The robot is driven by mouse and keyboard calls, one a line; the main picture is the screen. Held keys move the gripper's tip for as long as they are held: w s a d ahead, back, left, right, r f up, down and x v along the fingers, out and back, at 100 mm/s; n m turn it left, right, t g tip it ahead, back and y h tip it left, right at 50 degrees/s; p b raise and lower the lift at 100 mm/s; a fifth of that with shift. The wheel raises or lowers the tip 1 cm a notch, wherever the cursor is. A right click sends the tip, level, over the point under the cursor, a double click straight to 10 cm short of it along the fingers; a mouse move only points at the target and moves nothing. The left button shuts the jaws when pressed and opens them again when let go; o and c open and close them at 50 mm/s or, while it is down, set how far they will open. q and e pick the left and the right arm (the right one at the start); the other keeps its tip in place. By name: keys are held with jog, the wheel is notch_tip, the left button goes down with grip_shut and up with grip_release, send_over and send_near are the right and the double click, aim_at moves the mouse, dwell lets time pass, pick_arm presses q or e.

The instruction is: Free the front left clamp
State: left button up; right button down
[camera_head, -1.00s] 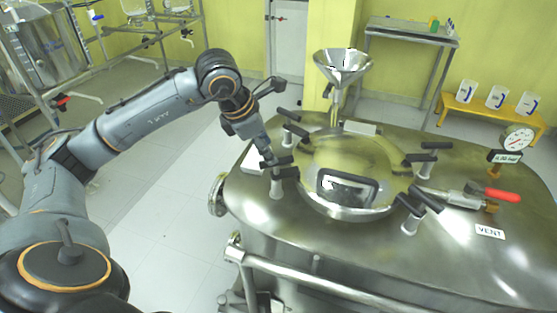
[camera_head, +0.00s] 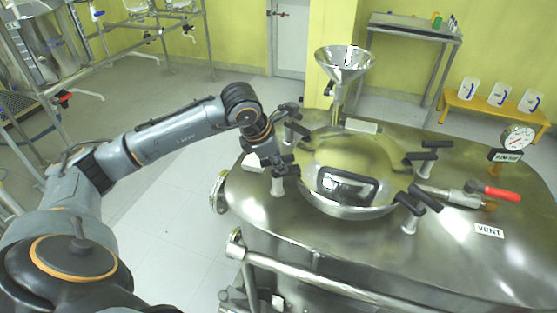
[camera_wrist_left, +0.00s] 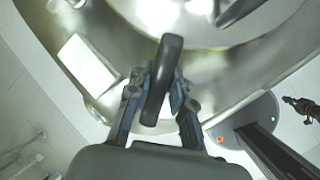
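The front left clamp (camera_head: 277,185) stands at the left edge of the round lid (camera_head: 352,165), a pale post with a black bar handle on top. My left gripper (camera_head: 283,165) is at this handle. In the left wrist view its two fingers (camera_wrist_left: 162,85) lie on either side of the black handle (camera_wrist_left: 167,62), close against it, and look shut on it. The handle's near end reaches in between the fingers.
Other black-handled clamps (camera_head: 409,215) stand around the lid, which has a black handle. A metal funnel (camera_head: 344,65) rises behind it. A red-handled valve (camera_head: 490,192) and a gauge (camera_head: 517,137) are at the right. A rail (camera_head: 310,278) runs along the vessel's front.

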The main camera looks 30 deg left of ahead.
pick_arm(q)
grip_shut()
jog(key=shift+a+m, duration=0.1)
jog(key=shift+m, duration=0.2)
jog(key=shift+f+m+h+b, duration=0.15)
jog(key=shift+m+h+b, duration=0.35)
jog(key=shift+m+b, duration=0.4)
jog(key=m+g+h+b, duration=0.1)
jog(key=m+b, duration=0.1)
jog(key=m, duration=0.1)
jog(key=m+g, duration=0.1)
jog(key=m, duration=0.2)
jog(key=m+g+h+b, duration=0.1)
jog(key=m, duration=0.1)
jog(key=shift+m, duration=0.4)
jog(key=m, duration=0.1)
jog(key=m+g+b, duration=0.1)
jog(key=m, duration=0.1)
jog(key=shift+s+r+g+h, duration=0.1)
jog(key=shift+r+g+h, duration=0.1)
jog(key=shift+g+h, duration=0.15)
jog(key=shift+m+g+b, duration=0.4)
jog(key=shift+m+g, duration=0.15)
jog(key=shift+m, duration=1.05)
jog(key=shift+r, duration=0.1)
